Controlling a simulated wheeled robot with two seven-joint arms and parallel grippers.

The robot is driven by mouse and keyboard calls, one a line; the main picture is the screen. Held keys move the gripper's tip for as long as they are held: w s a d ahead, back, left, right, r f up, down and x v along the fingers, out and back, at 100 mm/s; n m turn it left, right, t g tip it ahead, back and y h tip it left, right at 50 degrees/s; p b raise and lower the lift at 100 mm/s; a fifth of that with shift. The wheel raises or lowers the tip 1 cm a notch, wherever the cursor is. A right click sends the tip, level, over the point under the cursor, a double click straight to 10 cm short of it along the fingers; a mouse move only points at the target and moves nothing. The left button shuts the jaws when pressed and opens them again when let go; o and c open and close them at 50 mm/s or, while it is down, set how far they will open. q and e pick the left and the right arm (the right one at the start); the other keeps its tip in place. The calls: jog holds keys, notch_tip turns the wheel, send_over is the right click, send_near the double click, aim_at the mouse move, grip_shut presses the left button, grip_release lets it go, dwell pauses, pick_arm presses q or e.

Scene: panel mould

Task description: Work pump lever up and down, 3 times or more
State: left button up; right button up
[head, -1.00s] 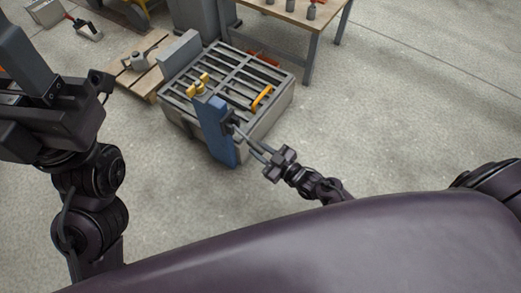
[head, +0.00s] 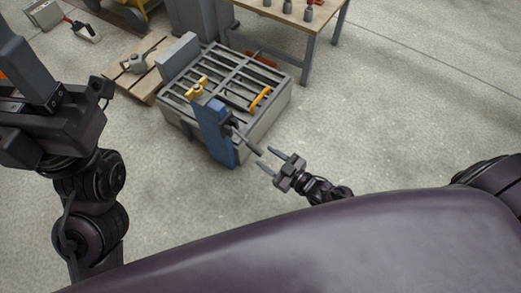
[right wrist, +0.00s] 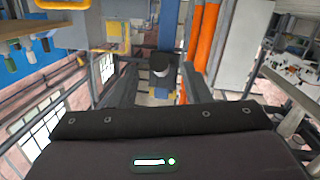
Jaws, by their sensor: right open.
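The pump lever (head: 248,141) is a dark rod that slopes down and right from a blue upright post (head: 213,130) on the side of the slatted grey bench. My right gripper (head: 267,160) is open and empty, its fingers pointing at the lever's free end, which lies close to the fingertips. In the right wrist view the lever's round dark end (right wrist: 161,70) shows between the two fingers, with the blue post (right wrist: 167,28) behind it. My left arm stands at the left of the head view; its gripper does not show.
The slatted bench (head: 273,118) carries a yellow knob piece (head: 195,89) and an orange handle (head: 260,98). A wooden pallet (head: 139,84) lies to its left and a wooden table (head: 297,13) stands behind. The floor to the right is clear.

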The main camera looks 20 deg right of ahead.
jog(key=shift+p+v, duration=0.3)
jog(key=shift+v, duration=1.35)
